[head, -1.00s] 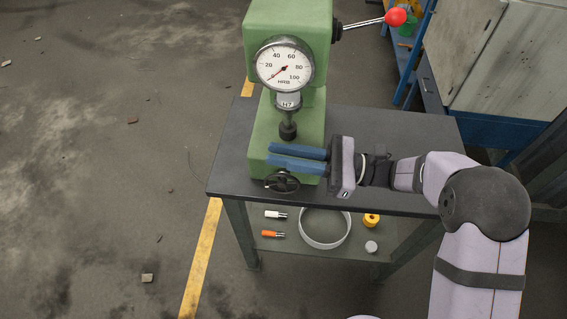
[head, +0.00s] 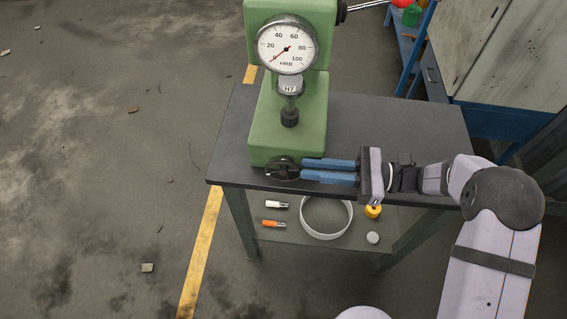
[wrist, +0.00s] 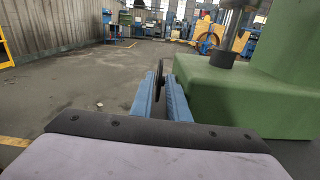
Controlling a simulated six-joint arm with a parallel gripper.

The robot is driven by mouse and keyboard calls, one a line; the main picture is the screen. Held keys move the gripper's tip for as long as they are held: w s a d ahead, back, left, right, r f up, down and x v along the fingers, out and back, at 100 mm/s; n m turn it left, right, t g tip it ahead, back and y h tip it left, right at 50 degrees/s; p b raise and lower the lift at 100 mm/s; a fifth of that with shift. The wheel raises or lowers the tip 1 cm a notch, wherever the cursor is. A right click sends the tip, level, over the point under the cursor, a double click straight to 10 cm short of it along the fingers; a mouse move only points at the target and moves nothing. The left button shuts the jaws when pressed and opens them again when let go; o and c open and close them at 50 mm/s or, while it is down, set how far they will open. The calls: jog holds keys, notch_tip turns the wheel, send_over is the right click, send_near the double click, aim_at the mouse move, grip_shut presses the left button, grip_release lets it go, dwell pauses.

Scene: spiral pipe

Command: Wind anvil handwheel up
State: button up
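The anvil handwheel (head: 283,169) is a dark spoked wheel low on the front of the green hardness tester (head: 288,128). It shows edge-on as a thin dark disc in the wrist view (wrist: 160,80). My gripper (head: 302,170) points left along the tester's front, its blue fingertips at the wheel's right edge. In the wrist view my gripper (wrist: 160,88) has a gap between its fingers, and the wheel's rim lines up with that gap. I cannot tell whether the fingers touch the rim. The dark anvil (head: 290,117) stands below the H7 indenter holder (head: 290,88), apart from it.
The dial gauge (head: 287,45) is above. The dark bench top (head: 380,130) is bare to the right. The lower shelf holds a white ring (head: 326,235), an orange-handled tool (head: 273,224) and a yellow part (head: 373,211). Floor to the left is open.

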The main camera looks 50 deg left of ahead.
aim_at(267, 165)
jog(key=shift+p+x, duration=1.15)
jog(key=shift+x, duration=2.55)
jog(key=shift+c, duration=0.6)
grip_shut()
jog(key=shift+f+b, duration=0.35)
jog(key=shift+b, duration=0.5)
jog(key=shift+d+g+y+b, duration=0.1)
jog(key=shift+g+y+b, duration=0.25)
jog(key=shift+g+y, duration=0.05)
jog(key=shift+w+r, duration=0.1)
jog(key=shift+r, duration=0.2)
